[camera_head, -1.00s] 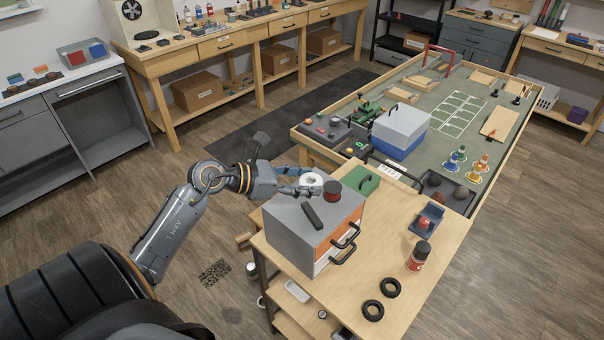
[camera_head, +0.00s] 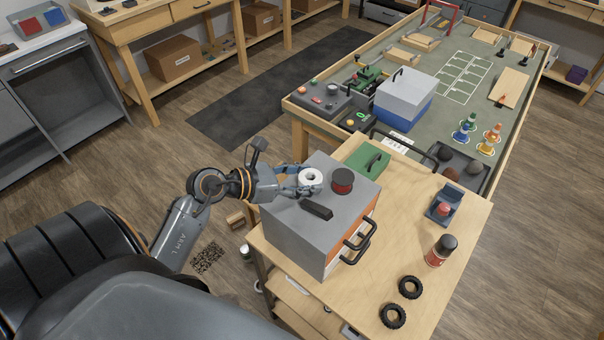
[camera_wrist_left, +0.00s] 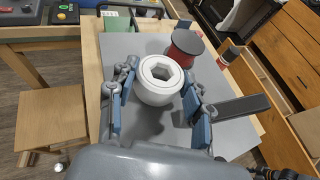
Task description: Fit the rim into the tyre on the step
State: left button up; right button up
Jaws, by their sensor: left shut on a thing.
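My left gripper (camera_head: 303,186) is shut on the white rim (camera_head: 311,178), a thick ring with a hexagonal hole. The rim also shows between the two fingers in the left wrist view (camera_wrist_left: 150,96). It is over the back left part of the grey toolbox top (camera_head: 285,215); I cannot tell if it touches it. I cannot make out which surface is the step.
A red-and-black spool (camera_head: 342,181) and a black bar (camera_head: 316,209) lie on the toolbox close to the gripper. A green case (camera_head: 367,157), a spray can (camera_head: 440,250) and a blue holder (camera_head: 443,203) stand on the bench. Bare bench top (camera_head: 400,225) lies between them.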

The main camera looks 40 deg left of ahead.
pick_arm(q)
jog(key=shift+s+d+r, duration=0.15)
jog(key=shift+d+r, duration=0.05)
jog(key=shift+d, duration=0.1)
jog(key=shift+s+d+f, duration=0.1)
jog(key=shift+d, duration=0.1)
jog(key=shift+f+b, duration=0.1)
jog(key=shift+b, duration=0.2)
jog(key=o, duration=1.2)
jog(key=shift+a+f, duration=0.1)
jog(key=shift+a, duration=0.1)
pick_arm(e)
jog(key=shift+s+d+f, duration=0.2)
jog(key=shift+d+f, duration=0.1)
pick_arm(q)
jog(key=shift+d, duration=0.15)
